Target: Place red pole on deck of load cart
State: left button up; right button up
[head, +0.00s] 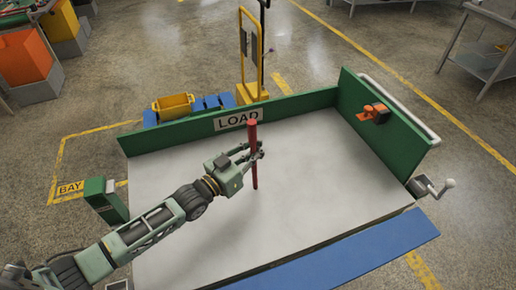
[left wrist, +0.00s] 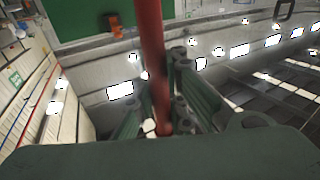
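The red pole (head: 254,173) stands roughly upright over the pale deck (head: 320,180) of the load cart in the head view. My left gripper (head: 256,150) is closed around the pole's middle part. The pole's lower end appears close to the deck, but I cannot tell whether it touches. In the left wrist view the red pole (left wrist: 151,60) runs between the fingers of my left gripper (left wrist: 165,105). The green LOAD board (head: 237,119) stands along the deck's far edge. My right gripper is not in view.
A green side panel (head: 385,115) with an orange clamp-like item (head: 374,113) stands at the deck's right. A blue strip (head: 345,262) lies along the near edge. A yellow bin (head: 173,106) and yellow hand truck (head: 250,65) are behind the cart. The deck around the pole is clear.

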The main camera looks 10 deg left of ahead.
pick_arm(q)
jog(key=o, duration=0.7)
jog(key=shift+o, duration=0.2)
jog(key=r+b+v, duration=0.1)
jog(key=v, duration=1.1)
jog(key=shift+f, duration=0.2)
jog(key=shift+s+f, duration=0.1)
